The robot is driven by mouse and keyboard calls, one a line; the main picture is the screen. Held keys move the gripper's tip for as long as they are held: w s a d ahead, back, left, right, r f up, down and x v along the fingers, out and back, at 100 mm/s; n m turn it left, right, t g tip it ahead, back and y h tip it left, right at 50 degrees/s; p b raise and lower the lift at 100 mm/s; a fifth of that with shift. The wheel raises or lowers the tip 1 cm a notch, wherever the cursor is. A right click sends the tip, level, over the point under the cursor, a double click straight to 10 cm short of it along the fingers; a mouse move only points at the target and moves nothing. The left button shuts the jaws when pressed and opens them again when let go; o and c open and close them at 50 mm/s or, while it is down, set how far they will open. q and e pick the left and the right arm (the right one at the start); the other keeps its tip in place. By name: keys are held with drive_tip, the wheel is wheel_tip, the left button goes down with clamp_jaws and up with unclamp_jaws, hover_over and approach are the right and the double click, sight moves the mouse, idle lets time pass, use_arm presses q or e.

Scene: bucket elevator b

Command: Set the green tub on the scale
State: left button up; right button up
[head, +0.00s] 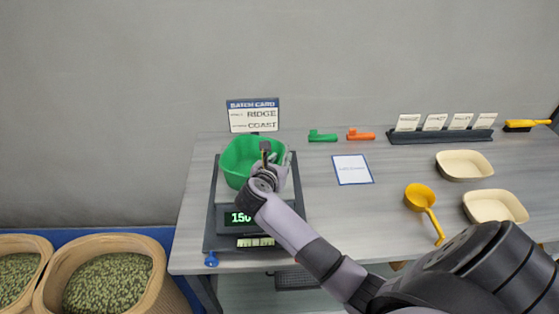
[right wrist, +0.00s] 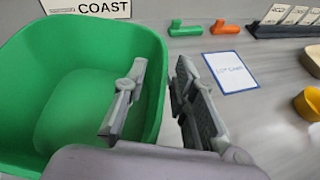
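The green tub (head: 240,158) stands upright on the dark scale (head: 212,217) at the left of the bench. The scale's lit display (head: 238,218) starts with what looks like 150; the arm hides the rest. My right gripper (head: 268,158) is at the tub's right rim. In the right wrist view, the right gripper (right wrist: 160,85) has one finger inside the tub (right wrist: 80,80) and one outside. A gap shows between the fingers, and they do not appear clamped on the wall. My left gripper is not in view.
A batch card (head: 253,116) stands behind the tub. Green (head: 322,136) and orange (head: 360,135) clips, a blue-edged sheet (head: 352,169), a yellow scoop (head: 420,198) and cream trays (head: 464,165) lie to the right. Grain sacks (head: 140,250) stand at lower left.

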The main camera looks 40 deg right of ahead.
drive_tip(key=b+v, duration=0.3)
drive_tip(key=v, duration=0.9)
